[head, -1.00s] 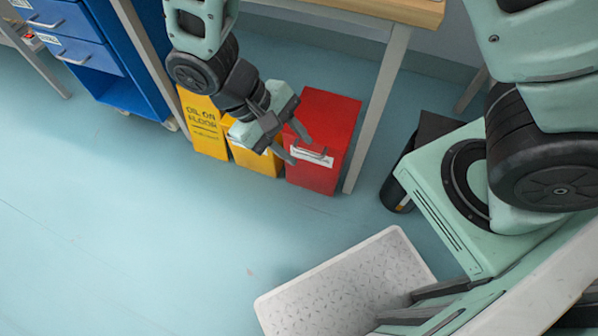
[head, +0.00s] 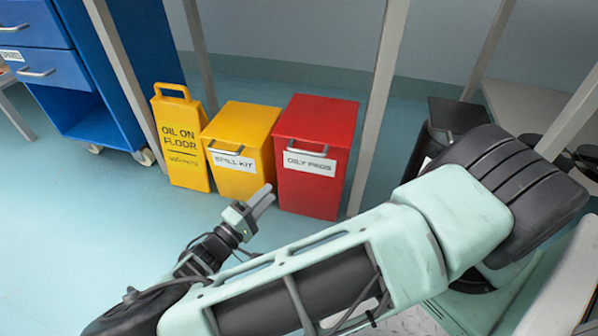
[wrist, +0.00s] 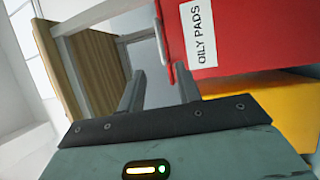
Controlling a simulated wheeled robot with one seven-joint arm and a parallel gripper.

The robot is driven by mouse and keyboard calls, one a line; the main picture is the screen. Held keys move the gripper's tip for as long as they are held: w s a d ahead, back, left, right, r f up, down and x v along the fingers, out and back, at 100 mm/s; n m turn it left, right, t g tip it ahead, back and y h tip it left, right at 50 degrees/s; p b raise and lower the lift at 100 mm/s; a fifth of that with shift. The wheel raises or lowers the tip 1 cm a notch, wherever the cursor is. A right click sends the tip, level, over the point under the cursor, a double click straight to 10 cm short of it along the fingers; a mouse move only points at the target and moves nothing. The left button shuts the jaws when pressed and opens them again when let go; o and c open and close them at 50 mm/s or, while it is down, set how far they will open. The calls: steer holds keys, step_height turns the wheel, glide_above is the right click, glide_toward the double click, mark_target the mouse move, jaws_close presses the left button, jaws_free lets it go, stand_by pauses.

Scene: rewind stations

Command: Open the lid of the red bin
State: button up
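The red bin (head: 310,187) stands on the floor under the bench, with a white OILY PADS label. Its lid (head: 318,120) is shut, and a grey bar handle (head: 308,149) sits at the front, just above the label. My gripper (head: 265,196) is in front of the bins, low and left of the handle in the head view, apart from it. In the wrist view my gripper (wrist: 160,72) has its two fingers spread with nothing between them. The red bin (wrist: 240,35) fills the upper right there, its handle (wrist: 162,42) just beyond the fingertips.
A yellow SPILL KIT bin (head: 235,175) stands close on the left of the red bin, with a yellow OIL ON FLOOR sign (head: 182,150) beyond it. A bench leg (head: 378,110) rises at the red bin's right. A dark bin (head: 440,125) stands farther right. Floor in front is clear.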

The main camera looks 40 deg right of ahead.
steer(key=b, duration=0.5)
glide_toward(306, 153)
steer(key=x, duration=1)
steer(key=shift+w+d+f, duration=0.15)
steer(key=shift+w+f, duration=0.05)
jaws_close()
